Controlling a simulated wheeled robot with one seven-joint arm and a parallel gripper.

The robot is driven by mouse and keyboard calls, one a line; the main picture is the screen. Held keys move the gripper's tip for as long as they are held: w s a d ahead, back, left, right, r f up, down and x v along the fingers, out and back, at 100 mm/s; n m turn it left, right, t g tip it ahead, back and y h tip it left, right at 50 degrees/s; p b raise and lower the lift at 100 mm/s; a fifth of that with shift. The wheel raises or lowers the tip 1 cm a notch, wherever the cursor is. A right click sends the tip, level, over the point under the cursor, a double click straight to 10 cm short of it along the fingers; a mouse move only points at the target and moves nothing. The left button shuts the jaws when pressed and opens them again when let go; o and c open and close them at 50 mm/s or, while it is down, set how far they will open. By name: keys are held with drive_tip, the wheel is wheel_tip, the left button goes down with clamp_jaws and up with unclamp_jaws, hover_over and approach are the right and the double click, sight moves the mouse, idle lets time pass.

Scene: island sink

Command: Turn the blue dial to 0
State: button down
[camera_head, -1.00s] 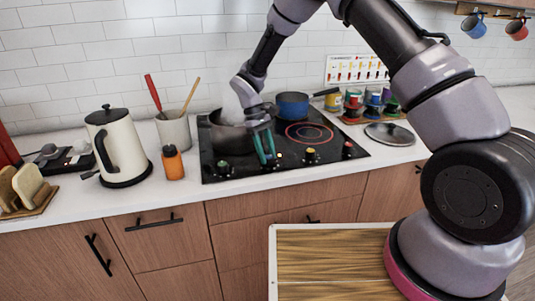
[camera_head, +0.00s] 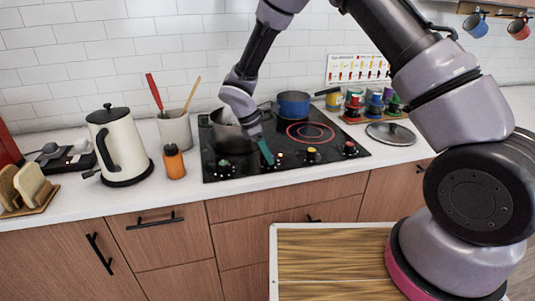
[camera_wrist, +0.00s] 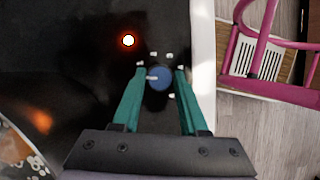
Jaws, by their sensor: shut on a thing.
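The blue dial (camera_wrist: 160,80) sits on the black stove panel, with a white line on its face pointing left in the wrist view. White marks surround it. My gripper (camera_wrist: 160,72) has its two teal fingers on either side of the dial and is shut on it. In the head view my gripper (camera_head: 266,152) reaches down to the front of the black stove (camera_head: 340,160). There the fingers and the wrist hide most of the blue dial.
Green (camera_head: 224,166), yellow (camera_head: 312,154) and red (camera_head: 350,148) dials line the same front strip. A grey pot (camera_head: 228,138) stands close behind my gripper, and a blue pan (camera_head: 293,104) farther back. An orange bottle (camera_head: 173,162) stands left of the stove.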

drive_tip(key=shift+n+t, duration=0.3)
drive_tip(key=shift+n, duration=0.5)
drive_tip(key=shift+c, duration=2.2)
unclamp_jaws()
drive_tip(key=v, duration=1)
drive_tip(key=shift+r, duration=0.35)
drive_tip(key=shift+s+r, duration=0.1)
